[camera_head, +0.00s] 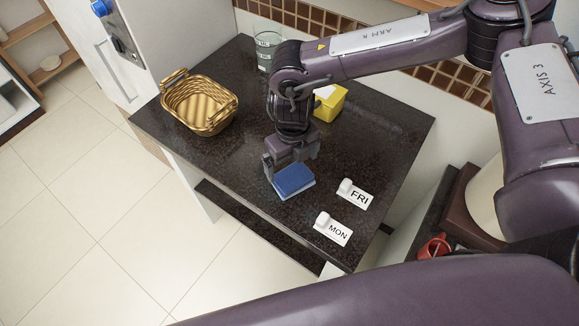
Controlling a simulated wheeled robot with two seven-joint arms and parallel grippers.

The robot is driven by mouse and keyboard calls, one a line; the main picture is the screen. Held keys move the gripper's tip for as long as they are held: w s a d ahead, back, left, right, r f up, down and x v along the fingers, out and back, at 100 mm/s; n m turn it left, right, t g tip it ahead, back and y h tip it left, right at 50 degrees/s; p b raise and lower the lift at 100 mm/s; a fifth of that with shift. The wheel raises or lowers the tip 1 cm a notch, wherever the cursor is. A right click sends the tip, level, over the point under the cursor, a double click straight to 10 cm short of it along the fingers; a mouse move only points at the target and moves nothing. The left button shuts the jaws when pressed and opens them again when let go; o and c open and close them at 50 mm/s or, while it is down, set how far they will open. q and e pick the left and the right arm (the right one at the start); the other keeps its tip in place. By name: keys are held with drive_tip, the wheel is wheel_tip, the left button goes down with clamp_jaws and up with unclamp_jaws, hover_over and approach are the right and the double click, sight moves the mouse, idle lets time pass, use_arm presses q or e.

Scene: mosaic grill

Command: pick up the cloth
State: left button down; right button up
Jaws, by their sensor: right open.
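The cloth (293,180) looks like a small folded blue block with a pale lower edge. It lies flat on the dark speckled counter (225,150) near the middle of the front edge. My right gripper (290,164) points down just at the back of the cloth, its fingers spread apart. One finger shows by the left side of the cloth and the other at its back right. I cannot tell whether either finger touches it. The gripper hides the counter behind the cloth. My left gripper is not in view.
A wicker basket (199,106) stands on the counter's left. A clear glass (267,50) and a yellow box (330,103) stand at the back. A red object (433,247) sits at lower right.

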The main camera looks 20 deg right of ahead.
sight(293, 176)
drive_tip(key=f+p, duration=0.1)
drive_tip(key=s+f+p, duration=0.1)
drive_tip(key=shift+s+f, duration=0.1)
drive_tip(key=shift+f, duration=0.2)
drive_tip(key=f, duration=0.2)
drive_tip(key=shift+w+f+p, duration=0.35)
drive_tip(key=shift+p, duration=0.05)
drive_tip(key=shift+f, duration=0.3)
drive_tip(key=c, duration=0.8)
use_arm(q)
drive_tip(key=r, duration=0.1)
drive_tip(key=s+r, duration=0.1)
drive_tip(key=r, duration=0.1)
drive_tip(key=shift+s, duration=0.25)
use_arm(e)
drive_tip(key=shift+o, duration=0.2)
drive_tip(key=shift+r, duration=0.1)
drive_tip(key=shift+r, duration=0.1)
use_arm(q)
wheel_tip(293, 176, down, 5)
drive_tip(key=b, duration=0.5)
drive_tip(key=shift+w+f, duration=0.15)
use_arm(e)
wheel_tip(293, 176, up, 20)
